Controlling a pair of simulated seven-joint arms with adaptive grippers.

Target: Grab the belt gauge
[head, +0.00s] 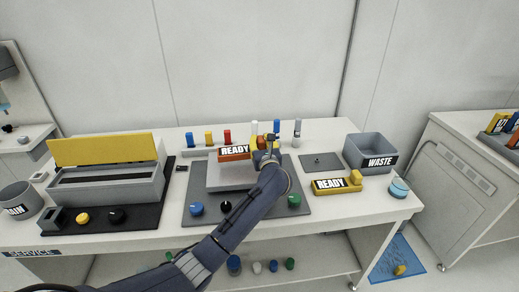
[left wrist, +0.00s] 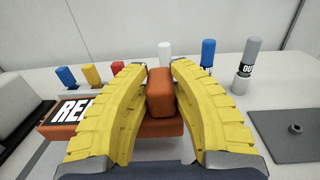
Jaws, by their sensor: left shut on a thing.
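I cannot tell whether the block touches the box. No label names the belt gauge. My right gripper is out of view.
Several coloured pegs stand in a row behind, with a grey cylinder (head: 297,133) at its right end. A grey WASTE bin (head: 357,150) stands at the back right. A grey machine with a yellow lid (head: 103,149) is at left. The right front tabletop is mostly clear.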

